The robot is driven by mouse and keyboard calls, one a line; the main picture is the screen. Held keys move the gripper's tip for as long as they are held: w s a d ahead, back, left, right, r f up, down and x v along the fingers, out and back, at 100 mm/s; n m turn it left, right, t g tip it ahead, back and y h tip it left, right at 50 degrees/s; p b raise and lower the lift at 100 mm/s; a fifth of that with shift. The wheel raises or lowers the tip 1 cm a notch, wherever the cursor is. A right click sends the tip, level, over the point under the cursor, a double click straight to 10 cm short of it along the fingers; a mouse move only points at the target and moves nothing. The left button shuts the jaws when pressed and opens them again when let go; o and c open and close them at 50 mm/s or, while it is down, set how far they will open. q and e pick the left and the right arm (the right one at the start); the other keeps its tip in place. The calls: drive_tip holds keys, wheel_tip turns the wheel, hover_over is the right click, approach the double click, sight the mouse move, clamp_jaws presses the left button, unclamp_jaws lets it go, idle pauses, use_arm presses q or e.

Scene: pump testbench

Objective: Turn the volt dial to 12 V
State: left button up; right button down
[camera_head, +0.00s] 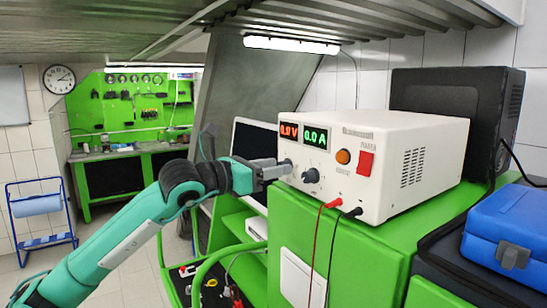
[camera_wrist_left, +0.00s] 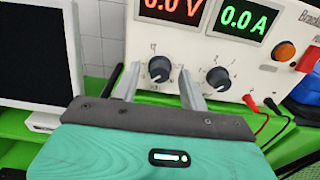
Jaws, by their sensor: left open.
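The white power supply (camera_head: 400,150) stands on a green cabinet, with a red volt display (camera_head: 290,131) and a green amp display (camera_head: 315,137) reading 0.0 A. The red digits are too small or cut off to read surely. In the left wrist view, the black volt dial (camera_wrist_left: 159,68) is the left knob, below the red display. My left gripper (camera_wrist_left: 158,82) is open, its fingers on either side of this dial; I cannot tell whether they touch it. In the head view, my left gripper (camera_head: 285,168) hides most of the volt dial. My right gripper is not in view.
The second dial (camera_wrist_left: 218,78) sits just right of my right-hand finger. Red and black cables (camera_head: 335,212) hang from the front sockets. An orange lamp (camera_head: 343,156) and red switch (camera_head: 365,162) are further right. A monitor (camera_wrist_left: 35,50) stands to the left.

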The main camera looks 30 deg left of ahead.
use_arm(q)
drive_tip(key=shift+w+d, duration=0.1)
drive_tip(key=shift+w, duration=0.15)
drive_tip(key=shift+c, duration=0.4)
clamp_jaws()
drive_tip(key=shift+d+f+m+b, duration=0.15)
drive_tip(key=shift+m+b, duration=2.75)
drive_tip(key=shift+m, duration=2.35)
drive_tip(key=shift+a+f+m+b, duration=0.1)
drive_tip(key=shift+m+b, duration=2.75)
drive_tip(key=shift+m, duration=2.7)
